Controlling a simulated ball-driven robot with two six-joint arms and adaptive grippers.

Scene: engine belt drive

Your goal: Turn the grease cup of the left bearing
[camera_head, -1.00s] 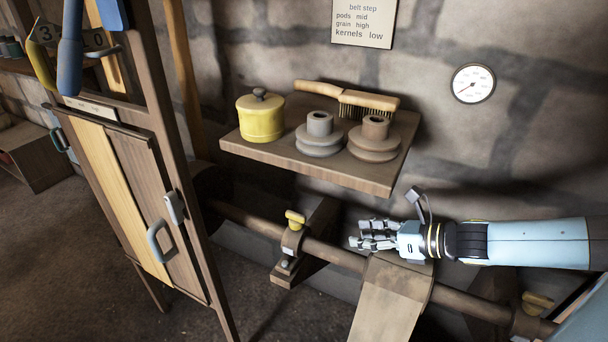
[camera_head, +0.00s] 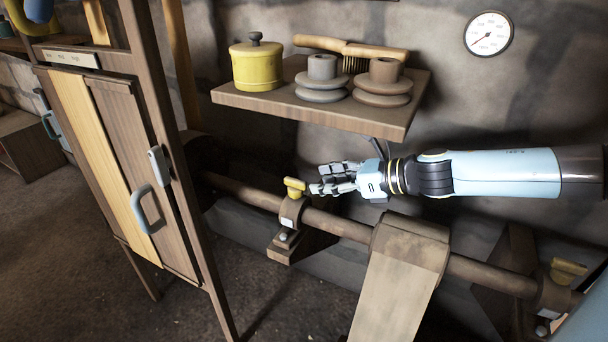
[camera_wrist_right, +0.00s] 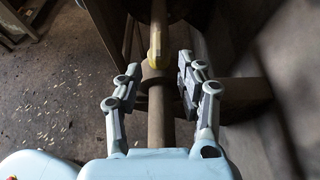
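The left bearing's yellow grease cup (camera_head: 294,186) sits on top of its brown bearing block (camera_head: 290,210) on the shaft. My right gripper (camera_head: 314,182) is close to the right of the cup in the head view, with its fingers pointing at it. In the right wrist view the fingers (camera_wrist_right: 157,85) are spread apart and empty, and the cup (camera_wrist_right: 155,42) lies just ahead between their lines. It appears apart from the fingertips. A second yellow grease cup (camera_head: 568,268) tops the right bearing. My left gripper is not in view.
A wooden shelf (camera_head: 350,118) above holds a yellow pot (camera_head: 257,68), a brush (camera_head: 352,47) and two pulleys. A cabinet with a handle (camera_head: 144,208) stands to the left.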

